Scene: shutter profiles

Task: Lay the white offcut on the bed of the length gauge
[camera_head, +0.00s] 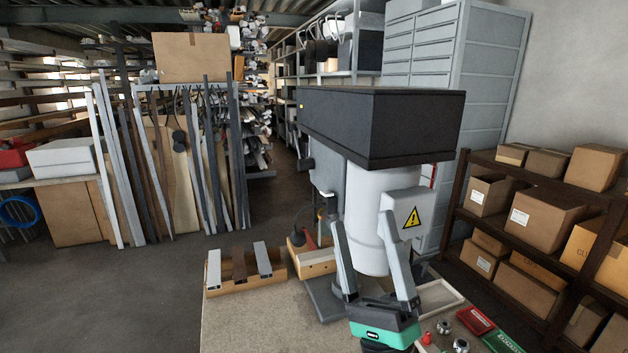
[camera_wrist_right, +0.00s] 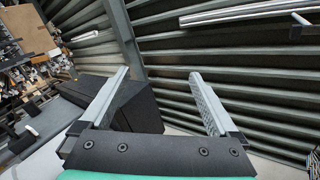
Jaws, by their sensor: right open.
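A white profile piece (camera_head: 213,268), which looks like the white offcut, lies at the left end of a shallow brown box (camera_head: 267,285) on the bench. A brown piece (camera_head: 239,264) and a grey piece (camera_head: 262,259) lie beside it in the same box. My right gripper (camera_head: 361,220) points upward in front of the machine, right of the box and apart from it. Its fingers are spread and empty, as the right wrist view (camera_wrist_right: 158,74) also shows. I cannot clearly pick out the length gauge. My left gripper is not in view.
A machine with a black top (camera_head: 385,122) and white cylinder stands behind my right gripper. A red case (camera_head: 476,320) and small metal parts lie at the right. The front left of the bench (camera_head: 262,325) is clear.

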